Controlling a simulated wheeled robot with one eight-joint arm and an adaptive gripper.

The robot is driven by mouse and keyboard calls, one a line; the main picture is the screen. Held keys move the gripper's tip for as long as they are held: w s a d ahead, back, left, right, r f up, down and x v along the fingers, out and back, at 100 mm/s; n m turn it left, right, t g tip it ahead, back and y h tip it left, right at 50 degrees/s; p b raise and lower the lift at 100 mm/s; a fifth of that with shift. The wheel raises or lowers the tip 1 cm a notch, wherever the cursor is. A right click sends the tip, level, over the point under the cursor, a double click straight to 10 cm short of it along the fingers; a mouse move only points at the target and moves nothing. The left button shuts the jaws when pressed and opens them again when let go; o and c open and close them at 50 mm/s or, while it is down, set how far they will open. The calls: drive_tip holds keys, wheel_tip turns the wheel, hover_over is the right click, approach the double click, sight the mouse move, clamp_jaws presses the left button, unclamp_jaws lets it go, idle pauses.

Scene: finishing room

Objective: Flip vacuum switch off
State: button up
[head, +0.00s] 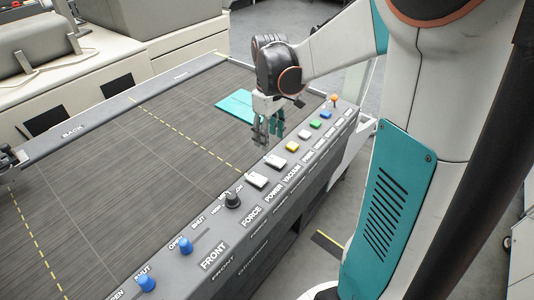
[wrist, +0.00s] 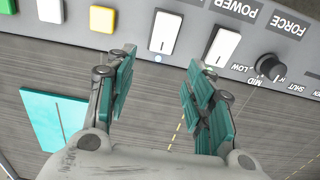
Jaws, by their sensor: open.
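The vacuum switch (head: 275,161) is a white rocker on the grey control panel, above the VACUUM label. In the wrist view the vacuum switch (wrist: 165,32) is near the top centre, with a small pale blue dot beside it. A similar white power switch (head: 256,180) sits beside it, and the power switch also shows in the wrist view (wrist: 222,47). My gripper (head: 267,138) is over the table edge near the vacuum switch. In the wrist view my open, empty gripper (wrist: 160,62) has its fingers spread on either side of the vacuum switch. Contact cannot be told.
A black force knob (head: 232,200) and blue knobs (head: 185,244) sit along the panel. Yellow (head: 292,147), green (head: 315,125) and blue (head: 325,114) buttons lie on the other side. A teal sheet (head: 236,106) lies on the dark table bed (head: 130,150), which is otherwise mostly clear.

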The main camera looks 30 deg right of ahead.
sight(269, 157)
wheel_tip(269, 157, down, 7)
drive_tip(key=shift+f+b, duration=0.1)
drive_tip(key=shift+b, duration=1.05)
drive_tip(key=shift+c, duration=0.3)
drive_tip(key=c, duration=1)
